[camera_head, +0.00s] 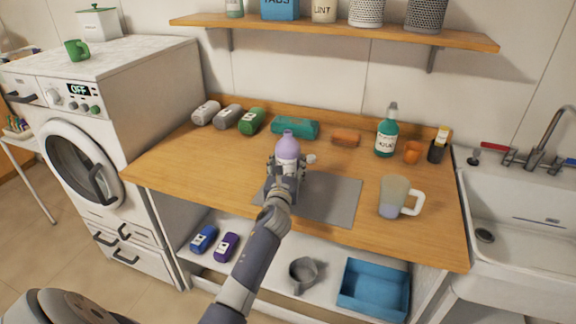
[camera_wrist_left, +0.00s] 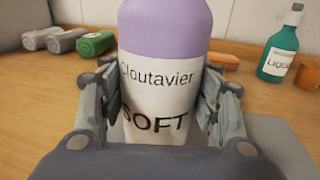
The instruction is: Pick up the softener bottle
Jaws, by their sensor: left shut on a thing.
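The softener bottle (camera_head: 287,147) is lilac with a white label and stands upright near the middle of the wooden counter, at the grey mat's (camera_head: 335,198) back left. In the left wrist view, the bottle (camera_wrist_left: 160,75) fills the middle, and its label reads "SOFT". My left gripper (camera_head: 286,168) is shut on its lower body, with one finger on each side; its fingers also show in the left wrist view (camera_wrist_left: 160,105). The bottle's base is hidden by the gripper, so I cannot tell whether it touches the surface. My right gripper is not in view.
Behind the bottle lie rolled towels (camera_head: 252,121), a teal pack (camera_head: 295,128) and an orange brush-like item (camera_head: 345,137). To the right stand a green bottle (camera_head: 386,137), an orange cup (camera_head: 412,152) and a frosted mug (camera_head: 394,197). The sink (camera_head: 520,215) is at far right.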

